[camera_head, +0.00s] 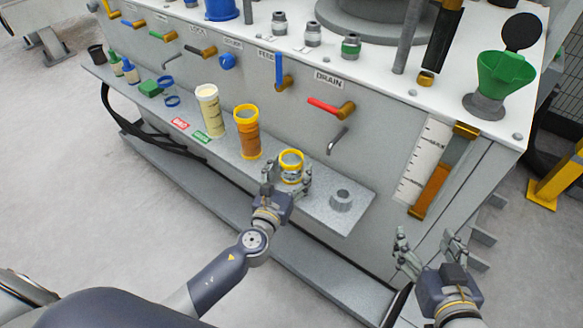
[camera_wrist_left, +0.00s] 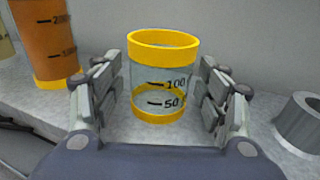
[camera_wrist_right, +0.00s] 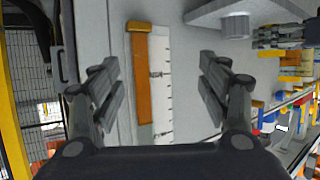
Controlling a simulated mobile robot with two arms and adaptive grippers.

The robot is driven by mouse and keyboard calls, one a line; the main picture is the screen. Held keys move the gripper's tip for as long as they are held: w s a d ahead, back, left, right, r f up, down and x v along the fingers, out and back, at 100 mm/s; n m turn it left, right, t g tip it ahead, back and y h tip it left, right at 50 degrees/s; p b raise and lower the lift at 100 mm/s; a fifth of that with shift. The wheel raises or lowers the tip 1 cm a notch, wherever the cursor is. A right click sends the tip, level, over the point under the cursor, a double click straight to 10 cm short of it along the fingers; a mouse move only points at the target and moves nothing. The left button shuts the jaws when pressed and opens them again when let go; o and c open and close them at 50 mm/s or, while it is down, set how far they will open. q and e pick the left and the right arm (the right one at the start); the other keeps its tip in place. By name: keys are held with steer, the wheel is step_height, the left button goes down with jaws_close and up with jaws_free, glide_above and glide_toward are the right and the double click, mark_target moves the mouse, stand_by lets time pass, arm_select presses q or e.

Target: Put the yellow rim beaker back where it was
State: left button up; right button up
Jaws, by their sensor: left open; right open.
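The yellow rim beaker (camera_head: 291,166) is a small clear beaker with a yellow rim, a yellow base band and black marks. It stands upright on the grey shelf (camera_head: 325,212) near its right end. My left gripper (camera_head: 286,180) is open with its fingers on either side of the beaker. In the left wrist view the beaker (camera_wrist_left: 162,78) stands between the fingers, with small gaps on both sides. My right gripper (camera_head: 430,245) is open and empty in front of the machine's right side. In the right wrist view nothing is between its fingers (camera_wrist_right: 165,85).
A tall orange-filled cylinder (camera_head: 247,132) and a cream-filled cylinder (camera_head: 209,110) stand left of the beaker. A grey metal ring (camera_head: 342,200) sits on the shelf to its right. The red drain valve (camera_head: 332,108) and its spout (camera_head: 338,141) project from the panel above.

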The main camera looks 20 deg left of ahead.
arm_select(q)
steer(key=s+a+r+n+g+y, duration=0.25)
steer(key=s+n, duration=1.05)
steer(key=n, duration=0.7)
steer(key=s+d+r+n+g+h, duration=0.2)
steer(key=s+d+r+n+h, duration=0.1)
steer(key=n, duration=1.1)
steer(key=shift+s+d+r+h, duration=0.15)
steer(key=shift+d+r+h, duration=0.4)
steer(key=shift+d+h, duration=0.15)
